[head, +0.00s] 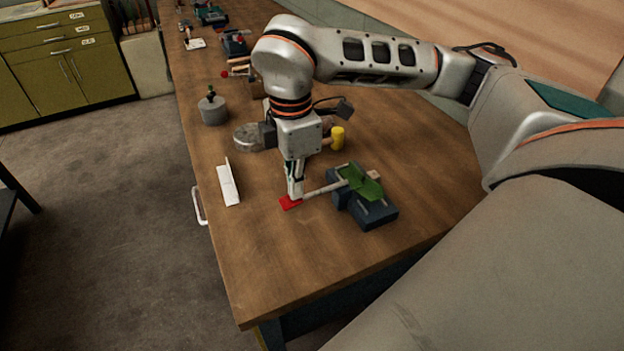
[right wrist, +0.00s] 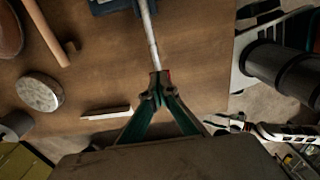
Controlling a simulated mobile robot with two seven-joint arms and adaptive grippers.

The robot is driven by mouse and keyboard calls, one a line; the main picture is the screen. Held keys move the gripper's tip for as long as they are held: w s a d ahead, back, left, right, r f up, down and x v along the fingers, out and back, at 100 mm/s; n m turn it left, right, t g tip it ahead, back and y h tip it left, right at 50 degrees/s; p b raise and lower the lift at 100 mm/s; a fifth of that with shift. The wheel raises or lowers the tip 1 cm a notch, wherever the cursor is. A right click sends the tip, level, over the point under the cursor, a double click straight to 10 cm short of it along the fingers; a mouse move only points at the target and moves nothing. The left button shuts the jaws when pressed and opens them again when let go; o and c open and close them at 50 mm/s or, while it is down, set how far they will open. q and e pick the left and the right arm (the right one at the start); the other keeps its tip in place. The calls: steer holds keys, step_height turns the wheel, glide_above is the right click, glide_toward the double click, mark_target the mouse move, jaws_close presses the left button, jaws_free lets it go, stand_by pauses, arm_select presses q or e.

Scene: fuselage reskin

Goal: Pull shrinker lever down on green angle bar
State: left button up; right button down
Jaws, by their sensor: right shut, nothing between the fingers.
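The shrinker (head: 375,212) is a dark blue block on the workbench, with a green angle bar (head: 366,186) across its top. Its light grey lever (head: 325,188) reaches out to the left, low and close to level, to a red grip (head: 288,204) near the bench top. My right gripper (head: 296,195) points down, its fingertips closed and empty at the grip end of the lever. In the right wrist view the fingertips (right wrist: 158,92) meet at the end of the lever (right wrist: 150,40) and hide most of the red grip. My left gripper is not in view.
A white angle piece (head: 229,184) lies near the bench's left edge. A yellow-headed mallet (head: 338,137) and a grey round block (head: 212,110) stand behind my arm. Several tools sit farther along the bench. The wooden top in front of the shrinker is clear.

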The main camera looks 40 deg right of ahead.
steer(key=shift+r+p, duration=0.4)
steer(key=shift+r, duration=0.35)
steer(key=shift+r+p, duration=0.35)
steer(key=shift+r, duration=0.6)
steer(key=shift+r+p, duration=1.3)
steer(key=shift+r, duration=0.45)
step_height(320, 180, up, 3)
steer(key=shift+f+p, duration=0.15)
steer(key=shift+p, duration=0.6)
steer(key=shift+a, duration=0.1)
